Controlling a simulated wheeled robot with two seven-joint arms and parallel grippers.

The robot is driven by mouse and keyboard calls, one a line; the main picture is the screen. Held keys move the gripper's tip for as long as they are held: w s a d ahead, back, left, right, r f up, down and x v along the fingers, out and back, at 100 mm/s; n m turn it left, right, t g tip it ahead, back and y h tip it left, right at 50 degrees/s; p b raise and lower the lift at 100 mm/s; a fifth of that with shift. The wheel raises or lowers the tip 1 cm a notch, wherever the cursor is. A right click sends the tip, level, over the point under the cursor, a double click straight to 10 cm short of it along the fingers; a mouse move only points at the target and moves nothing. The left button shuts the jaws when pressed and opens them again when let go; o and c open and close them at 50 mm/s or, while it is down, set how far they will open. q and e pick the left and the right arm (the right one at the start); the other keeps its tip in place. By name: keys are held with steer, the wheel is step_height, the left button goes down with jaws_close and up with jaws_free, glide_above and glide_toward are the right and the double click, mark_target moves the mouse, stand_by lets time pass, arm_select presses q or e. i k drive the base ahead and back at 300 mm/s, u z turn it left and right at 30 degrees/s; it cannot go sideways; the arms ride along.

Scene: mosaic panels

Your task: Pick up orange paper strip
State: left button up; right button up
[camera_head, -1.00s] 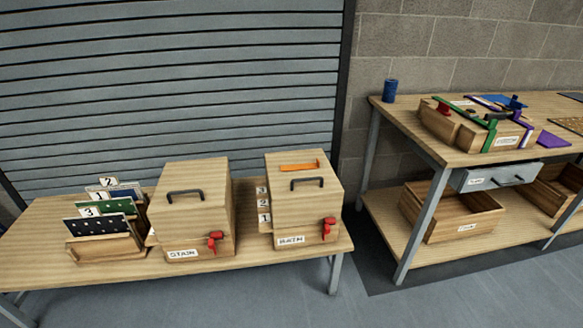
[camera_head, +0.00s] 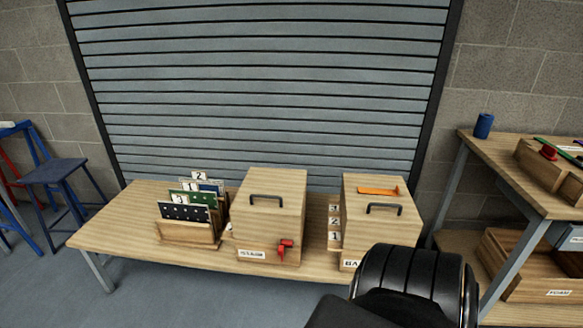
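The orange paper strip (camera_head: 378,191) lies on top of the right wooden box (camera_head: 355,225), behind that box's black handle. A black rounded part of my own arm (camera_head: 410,285) stands in the lower right of the head view and hides the lower front of this box. No fingertips of my left or right gripper show in the head view.
A second wooden box (camera_head: 268,226) with a black handle and red tap stands left of it. A rack (camera_head: 188,231) of numbered panels stands further left on the low table (camera_head: 120,225). A higher workbench (camera_head: 540,185) is at the right and a blue stool (camera_head: 55,172) at the far left.

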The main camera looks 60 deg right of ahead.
mark_target(395, 192)
steer(key=u, duration=1.2)
steer(key=k, duration=2.6)
steer(key=z, duration=1.5)
